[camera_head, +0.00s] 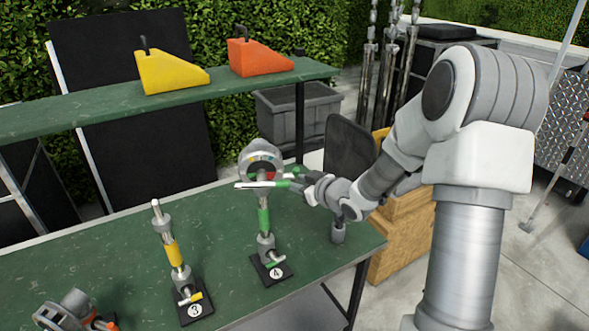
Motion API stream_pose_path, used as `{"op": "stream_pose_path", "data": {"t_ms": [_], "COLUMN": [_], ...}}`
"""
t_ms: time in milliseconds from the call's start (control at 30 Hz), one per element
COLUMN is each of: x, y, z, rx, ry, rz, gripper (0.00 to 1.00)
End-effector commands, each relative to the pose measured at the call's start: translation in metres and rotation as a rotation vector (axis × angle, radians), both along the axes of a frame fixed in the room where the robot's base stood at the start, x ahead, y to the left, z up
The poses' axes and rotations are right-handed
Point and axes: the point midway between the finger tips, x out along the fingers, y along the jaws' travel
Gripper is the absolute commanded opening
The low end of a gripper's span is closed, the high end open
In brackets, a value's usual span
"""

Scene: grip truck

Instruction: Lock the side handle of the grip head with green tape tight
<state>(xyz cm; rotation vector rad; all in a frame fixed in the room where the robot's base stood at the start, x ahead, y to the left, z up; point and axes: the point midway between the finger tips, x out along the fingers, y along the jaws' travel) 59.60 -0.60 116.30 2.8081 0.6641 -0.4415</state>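The grip head (261,160) is a grey round head with a red-and-dark inside. It sits on an upright post with green tape (264,221) on a black base marked 4. A pale bar with a green-taped part (278,184) crosses just below the head and looks like the side handle. My gripper (304,181) reaches in from the right at the green-taped part, close beside the head. The fingers overlap the handle in this view, so I cannot tell whether they touch it or are closed on it.
A yellow-taped post (173,250) on base 3 stands to the left on the green table (110,245). An orange-taped grip head (75,312) lies at the front left. A raised shelf (40,118) behind holds a yellow wedge (168,72) and an orange wedge (256,60).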

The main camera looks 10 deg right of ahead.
Motion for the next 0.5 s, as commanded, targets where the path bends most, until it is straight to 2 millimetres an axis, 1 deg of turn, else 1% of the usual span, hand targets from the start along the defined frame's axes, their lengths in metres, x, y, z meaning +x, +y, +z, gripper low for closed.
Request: {"op": "stream_pose_path", "data": {"t_ms": [33,233,500], "x": [0.0029,0.0023,0.0023], "y": [0.0064,0.0064,0.0061], "z": [0.0152,0.0122,0.0092], "rx": [0.008,0.011,0.011], "ry": [0.001,0.060,0.074], "rz": [0.013,0.016,0.015], "gripper": [0.00,0.00,0.00]}}
